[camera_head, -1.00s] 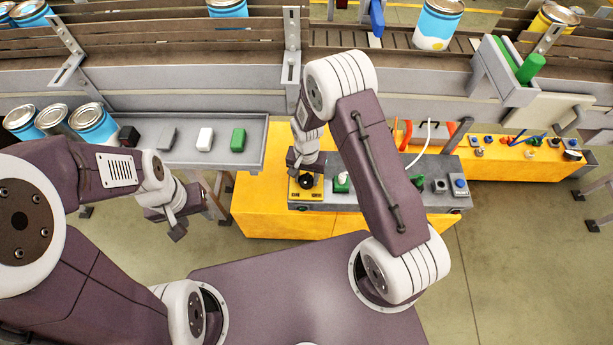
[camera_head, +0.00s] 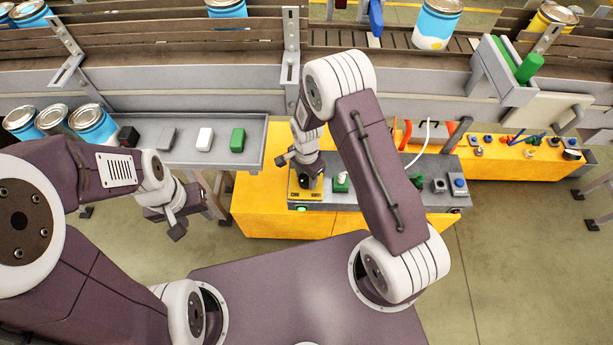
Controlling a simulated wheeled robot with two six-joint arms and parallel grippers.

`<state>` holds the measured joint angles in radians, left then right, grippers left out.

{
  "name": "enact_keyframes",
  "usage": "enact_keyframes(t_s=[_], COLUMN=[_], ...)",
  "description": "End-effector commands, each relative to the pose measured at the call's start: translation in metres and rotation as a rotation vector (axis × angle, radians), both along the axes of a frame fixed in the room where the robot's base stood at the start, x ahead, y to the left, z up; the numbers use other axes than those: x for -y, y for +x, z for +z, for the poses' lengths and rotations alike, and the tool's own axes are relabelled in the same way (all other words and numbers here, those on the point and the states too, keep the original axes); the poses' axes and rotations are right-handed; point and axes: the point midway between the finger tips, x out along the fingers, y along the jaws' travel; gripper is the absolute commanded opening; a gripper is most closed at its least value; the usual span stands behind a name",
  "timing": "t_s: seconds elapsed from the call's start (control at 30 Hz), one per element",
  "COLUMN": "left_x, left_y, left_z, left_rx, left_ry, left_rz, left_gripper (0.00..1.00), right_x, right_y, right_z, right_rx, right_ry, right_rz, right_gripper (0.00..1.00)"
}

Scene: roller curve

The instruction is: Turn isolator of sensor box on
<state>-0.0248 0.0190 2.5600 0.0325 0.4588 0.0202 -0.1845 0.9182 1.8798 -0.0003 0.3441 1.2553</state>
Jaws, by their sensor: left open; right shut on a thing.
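The sensor box (camera_head: 330,206) is a grey panel on the front of a yellow cabinet. At its left end is a yellow plate (camera_head: 293,195), where the isolator's black knob is mostly hidden by my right gripper (camera_head: 308,182). My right gripper points down and is shut on the knob. A small lamp (camera_head: 301,209) on the box front below the plate glows pale green. My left gripper (camera_head: 175,222) is open and empty, left of the yellow cabinet and below the grey tray.
A green switch (camera_head: 340,183) sits right of the yellow plate, and a blue button (camera_head: 459,184) at the box's right end. A grey tray (camera_head: 180,160) holds several small blocks. Blue cans (camera_head: 92,124) stand left. A conveyor runs behind.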

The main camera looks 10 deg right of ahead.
Motion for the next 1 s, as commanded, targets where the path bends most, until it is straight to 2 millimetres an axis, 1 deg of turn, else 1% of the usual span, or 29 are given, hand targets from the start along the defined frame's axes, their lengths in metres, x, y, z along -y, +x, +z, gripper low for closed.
enact_keyframes(t_s=[0.47, 0.5, 0.53, 0.57, 0.87, 0.97, 1.0], left_x=[0.000, 0.000, 0.000, 0.000, 0.000, 0.000, 0.000], left_y=[0.000, 0.000, 0.000, 0.000, 0.000, 0.000, 0.000], left_z=[0.000, 0.000, 0.000, 0.000, 0.000, -0.002, -0.003], left_rx=[0.000, 0.000, 0.000, 0.000, 0.000, 0.000, 0.000], left_ry=[0.000, 0.000, 0.000, 0.000, 0.000, 0.000, 0.000], left_rz=[0.000, 0.000, 0.000, 0.000, 0.000, 0.000, 0.000], left_gripper=[0.46, 0.46, 0.46, 0.46, 0.46, 0.46, 0.46], right_x=[-0.001, -0.001, -0.001, -0.001, 0.000, -0.001, -0.001], right_y=[0.000, 0.000, 0.000, 0.000, 0.000, 0.002, 0.001], right_z=[0.000, 0.000, 0.000, 0.000, 0.002, 0.015, 0.023], right_rx=[0.000, 0.000, 0.000, 0.000, 0.001, 0.005, 0.005], right_ry=[0.001, 0.001, 0.001, 0.001, 0.000, 0.002, 0.001], right_rz=[-0.013, -0.012, -0.012, -0.012, -0.011, -0.010, -0.010], right_gripper=[0.04, 0.55, 0.64, 0.66, 0.66, 0.66, 0.66])
